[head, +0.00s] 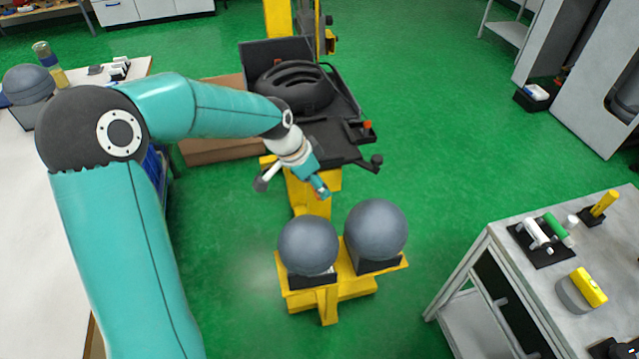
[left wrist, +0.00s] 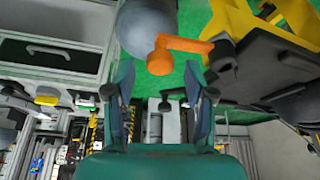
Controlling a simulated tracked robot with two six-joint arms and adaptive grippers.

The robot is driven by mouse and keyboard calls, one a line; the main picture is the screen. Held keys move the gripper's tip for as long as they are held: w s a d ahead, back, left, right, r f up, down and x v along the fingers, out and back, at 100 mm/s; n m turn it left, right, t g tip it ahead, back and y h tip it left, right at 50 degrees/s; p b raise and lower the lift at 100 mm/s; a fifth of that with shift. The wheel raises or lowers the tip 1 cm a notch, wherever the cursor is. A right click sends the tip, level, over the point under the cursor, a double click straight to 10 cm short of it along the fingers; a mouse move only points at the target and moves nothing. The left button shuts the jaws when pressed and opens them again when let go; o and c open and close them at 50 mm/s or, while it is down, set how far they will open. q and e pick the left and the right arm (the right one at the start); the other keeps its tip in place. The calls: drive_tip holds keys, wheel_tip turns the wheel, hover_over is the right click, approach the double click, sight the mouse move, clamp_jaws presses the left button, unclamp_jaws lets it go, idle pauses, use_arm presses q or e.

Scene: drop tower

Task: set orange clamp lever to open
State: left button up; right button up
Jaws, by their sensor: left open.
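The orange clamp lever (left wrist: 185,45) shows in the left wrist view, with a round knob at its left end and a dark pivot (left wrist: 222,62) at its right end. My left gripper (left wrist: 160,70) is open, and the lever's knob appears between or just beyond its fingertips. I cannot tell whether they touch. In the head view my left gripper (head: 320,187) is at the front of the black carriage (head: 325,135). A small orange bit shows at its tip; most of the lever is hidden there. My right gripper is not in view.
Two grey balls (head: 308,245) (head: 376,230) sit on the yellow base (head: 335,292) below my gripper. A bike helmet (head: 292,88) rests on the carriage. A workbench (head: 560,270) with tools stands at right, a white table (head: 30,200) at left. Green floor is open between.

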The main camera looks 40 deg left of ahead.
use_arm(q)
drive_tip(key=shift+w+d+f, duration=0.1)
drive_tip(key=shift+w+f, duration=0.1)
drive_tip(key=shift+f, duration=0.4)
